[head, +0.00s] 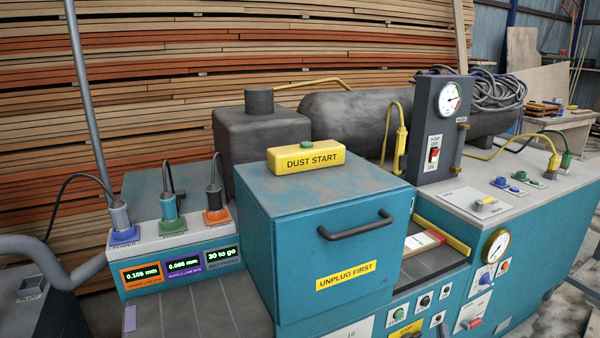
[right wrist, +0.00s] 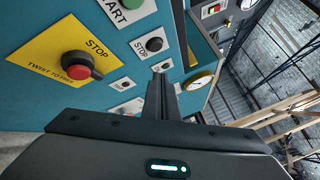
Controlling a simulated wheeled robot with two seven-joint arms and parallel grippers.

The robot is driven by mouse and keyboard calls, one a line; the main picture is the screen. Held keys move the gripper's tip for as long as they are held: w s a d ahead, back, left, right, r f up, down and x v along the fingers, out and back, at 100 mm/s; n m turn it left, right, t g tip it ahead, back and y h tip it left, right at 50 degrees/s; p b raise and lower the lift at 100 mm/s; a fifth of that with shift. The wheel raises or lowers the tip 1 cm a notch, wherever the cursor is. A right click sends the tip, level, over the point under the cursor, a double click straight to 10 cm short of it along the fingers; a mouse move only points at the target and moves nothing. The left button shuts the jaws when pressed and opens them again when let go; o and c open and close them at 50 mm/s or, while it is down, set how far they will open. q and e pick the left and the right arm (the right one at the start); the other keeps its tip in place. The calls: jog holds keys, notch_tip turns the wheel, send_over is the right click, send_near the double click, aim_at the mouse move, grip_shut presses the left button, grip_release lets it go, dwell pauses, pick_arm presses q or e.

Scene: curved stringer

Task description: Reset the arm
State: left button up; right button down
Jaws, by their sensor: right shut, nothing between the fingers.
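My right gripper (right wrist: 161,82) shows in the right wrist view, its dark fingers together and nothing between them. It points toward the blue machine front (right wrist: 45,40), near a panel of buttons. A red stop knob (right wrist: 77,66) on a yellow plate is left of the fingers. A black button (right wrist: 154,44) and a gauge (right wrist: 199,80) lie beyond the fingertips. I cannot make out either gripper in the head view. My left gripper is in neither view.
The blue machine has a hood (head: 330,255) with a black handle (head: 355,225) and a yellow "DUST START" box (head: 306,158) on top. Three plugs stand in a socket strip (head: 160,240) at left. A grey switch post (head: 442,130) rises behind. Stacked boards (head: 200,50) fill the background.

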jog(key=s+a+f+n+g+y+p, duration=0.15)
jog(key=s+a+f+n+y, duration=0.25)
jog(key=s+a+f+n, duration=0.5)
jog(key=s+a+f+n+g+y+p, duration=0.1)
jog(key=s+a+f+n+g+y, duration=0.3)
jog(key=a+f+n, duration=0.7)
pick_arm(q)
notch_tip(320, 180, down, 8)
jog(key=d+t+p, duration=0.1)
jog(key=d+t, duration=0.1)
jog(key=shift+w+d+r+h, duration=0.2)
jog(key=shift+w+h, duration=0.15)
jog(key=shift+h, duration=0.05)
pick_arm(e)
jog(key=s+f+n+g, duration=0.3)
jog(key=s+f+n, duration=0.2)
jog(key=s+f, duration=0.4)
jog(key=s+a+f+n+g, duration=0.1)
jog(key=s+f+n+g, duration=0.2)
jog(key=s+f, duration=0.7)
jog(key=s+n, duration=0.2)
jog(key=s, duration=0.4)
jog(key=shift+n+g, duration=0.35)
jog(key=shift+n, duration=0.05)
